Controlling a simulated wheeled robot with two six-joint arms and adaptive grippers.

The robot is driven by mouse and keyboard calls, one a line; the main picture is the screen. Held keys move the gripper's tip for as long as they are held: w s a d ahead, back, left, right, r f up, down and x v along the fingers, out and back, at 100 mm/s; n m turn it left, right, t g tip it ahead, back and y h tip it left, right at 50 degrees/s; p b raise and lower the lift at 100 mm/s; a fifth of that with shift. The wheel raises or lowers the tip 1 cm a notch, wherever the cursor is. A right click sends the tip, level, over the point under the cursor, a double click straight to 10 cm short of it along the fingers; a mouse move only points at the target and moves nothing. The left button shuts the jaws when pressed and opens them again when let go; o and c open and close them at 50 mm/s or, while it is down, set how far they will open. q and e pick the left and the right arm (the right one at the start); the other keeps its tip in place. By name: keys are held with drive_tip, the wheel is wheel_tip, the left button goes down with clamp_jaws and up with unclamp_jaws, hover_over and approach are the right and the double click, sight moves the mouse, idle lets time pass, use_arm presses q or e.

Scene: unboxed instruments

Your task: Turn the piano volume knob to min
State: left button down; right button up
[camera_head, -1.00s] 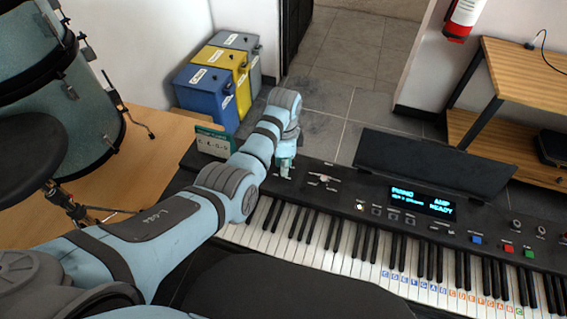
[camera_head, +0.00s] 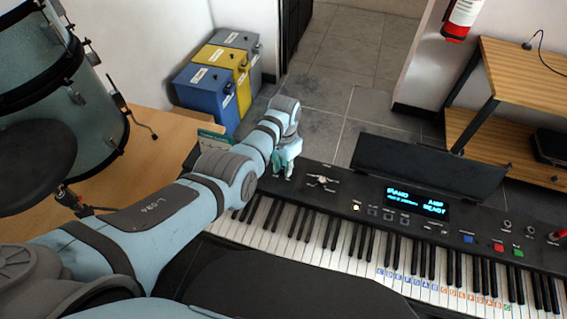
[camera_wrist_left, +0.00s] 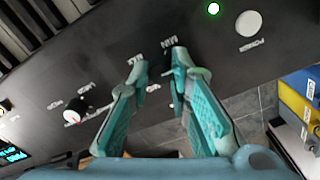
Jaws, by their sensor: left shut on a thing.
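The piano (camera_head: 345,200) is a long black keyboard with a lit display. My left gripper (camera_head: 284,168) is low over the left end of its control panel. In the left wrist view, my left gripper (camera_wrist_left: 154,66) has its two teal fingertips down at the panel, beside the MIN and MAX labels. It is shut on the volume knob (camera_wrist_left: 158,68), a dark shape between the fingertips that is mostly hidden. The knob's pointer cannot be made out. My right gripper is not in view.
Another knob (camera_wrist_left: 75,114) and a round white power button (camera_wrist_left: 248,24) with a green light sit on the panel. A music stand (camera_head: 430,168) rises behind the panel. Blue, yellow and grey bins (camera_head: 205,92) stand beyond the left end. A drum (camera_head: 75,100) is at far left.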

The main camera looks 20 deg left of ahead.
use_arm(q)
drive_tip(key=n, duration=0.4)
drive_tip(key=shift+n+p, duration=0.3)
drive_tip(key=n, duration=0.5)
drive_tip(key=shift+w, duration=0.1)
drive_tip(key=shift+n, duration=0.3)
drive_tip(key=c, duration=1.5)
unclamp_jaws()
drive_tip(key=shift+o, duration=0.2)
drive_tip(key=shift+r, duration=0.55)
wheel_tip(320, 180, up, 11)
